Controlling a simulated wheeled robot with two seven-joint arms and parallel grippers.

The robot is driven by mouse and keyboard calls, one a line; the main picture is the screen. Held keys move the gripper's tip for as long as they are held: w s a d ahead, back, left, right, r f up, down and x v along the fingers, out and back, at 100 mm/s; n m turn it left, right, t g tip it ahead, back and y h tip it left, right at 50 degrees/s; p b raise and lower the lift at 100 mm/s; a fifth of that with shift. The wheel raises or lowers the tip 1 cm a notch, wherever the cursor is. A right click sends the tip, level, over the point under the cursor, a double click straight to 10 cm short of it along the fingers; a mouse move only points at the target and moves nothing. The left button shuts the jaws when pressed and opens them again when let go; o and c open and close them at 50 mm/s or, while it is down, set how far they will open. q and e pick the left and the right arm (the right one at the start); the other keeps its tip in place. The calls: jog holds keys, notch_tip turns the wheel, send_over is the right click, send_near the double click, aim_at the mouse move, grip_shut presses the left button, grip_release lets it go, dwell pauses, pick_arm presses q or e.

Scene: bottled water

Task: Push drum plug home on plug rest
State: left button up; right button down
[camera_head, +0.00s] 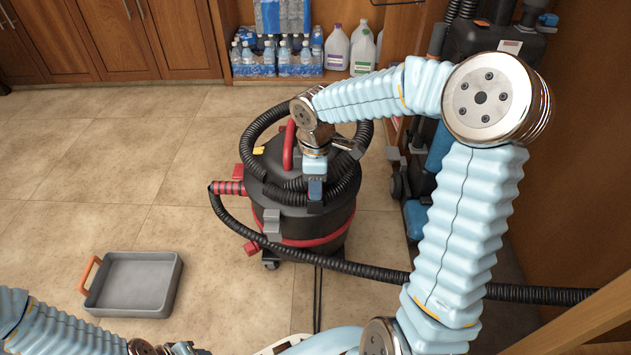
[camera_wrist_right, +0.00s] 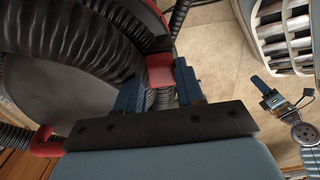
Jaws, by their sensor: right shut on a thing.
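The drum (camera_head: 318,222) is a black canister vacuum with a red band and red handle, upright on the floor. My right gripper (camera_head: 315,188) points down at its near side. In the right wrist view its blue fingers (camera_wrist_right: 160,88) are shut around a dark ribbed piece (camera_wrist_right: 154,99), with a red block (camera_wrist_right: 160,70) just beyond. I cannot tell whether this piece is the drum plug. The plug rest is not clearly distinguishable. My left gripper (camera_wrist_right: 268,90) shows small at the right of the wrist view; its jaw opening is unclear.
A black hose (camera_head: 400,274) loops around the drum and runs right across the floor. A grey tray (camera_head: 134,312) with an orange handle lies at lower left. Bottled water packs (camera_head: 278,58) and jugs (camera_head: 337,47) stand at the back.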

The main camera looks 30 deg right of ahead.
jog(key=c, duration=0.6)
grip_release()
notch_tip(320, 180, up, 14)
jog(key=p, duration=0.3)
jog(key=shift+f, duration=0.15)
jog(key=shift+p, duration=0.3)
notch_tip(320, 180, up, 10)
jog(key=p, duration=0.9)
